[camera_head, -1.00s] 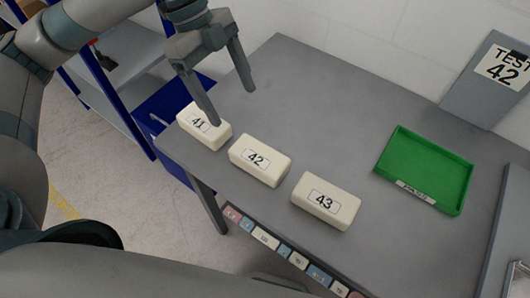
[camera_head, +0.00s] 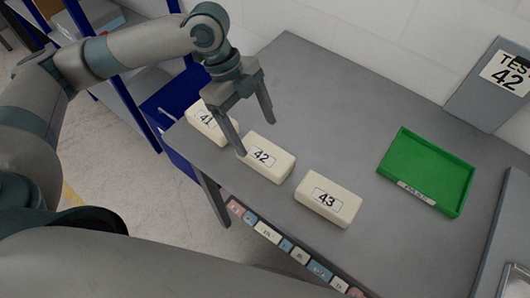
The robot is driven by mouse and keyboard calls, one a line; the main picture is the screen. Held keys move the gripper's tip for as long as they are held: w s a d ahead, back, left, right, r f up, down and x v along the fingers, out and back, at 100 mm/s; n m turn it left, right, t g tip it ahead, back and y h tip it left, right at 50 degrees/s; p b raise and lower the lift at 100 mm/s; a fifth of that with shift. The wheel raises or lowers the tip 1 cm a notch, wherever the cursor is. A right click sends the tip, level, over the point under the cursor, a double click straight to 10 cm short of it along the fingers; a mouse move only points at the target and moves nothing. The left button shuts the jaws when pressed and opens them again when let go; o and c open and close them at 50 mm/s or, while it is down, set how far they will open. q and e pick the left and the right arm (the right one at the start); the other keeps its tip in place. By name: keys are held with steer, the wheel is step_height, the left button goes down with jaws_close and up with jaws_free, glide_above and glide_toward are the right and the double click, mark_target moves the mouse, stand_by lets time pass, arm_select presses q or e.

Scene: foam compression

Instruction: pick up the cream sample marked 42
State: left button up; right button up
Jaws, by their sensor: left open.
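The cream sample marked 42 (camera_head: 270,164) lies on the grey table between two like blocks, with its label up. The sample marked 41 (camera_head: 205,124) is to its left and the sample marked 43 (camera_head: 328,199) to its right. My left gripper (camera_head: 256,136) is open and empty, fingers pointing down. In the picture one fingertip is at the left end of sample 42 and the other is beyond its far side. I cannot tell whether the fingers touch it. My right gripper is not in view.
A green tray (camera_head: 402,138) lies empty on the right of the table (camera_head: 335,110). A grey sign reading TEST 42 (camera_head: 504,78) stands at the back right. Blue shelving (camera_head: 168,108) is left of the table. Small labels (camera_head: 268,233) line the front edge.

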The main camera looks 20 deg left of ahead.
mark_target(264, 152)
arm_select(q)
steer(key=shift+x, duration=1.25)
steer(key=shift+f, duration=0.1)
steer(key=shift+s+d+f+p, duration=0.25)
steer(key=shift+d+f+p, duration=0.15)
steer(key=shift+f+p, duration=0.3)
steer(key=p+x, duration=0.1)
steer(key=x, duration=0.2)
steer(key=shift+r, duration=0.1)
steer(key=shift+d+f, duration=0.1)
steer(key=shift+f, duration=0.25)
steer(key=shift+c, duration=0.4)
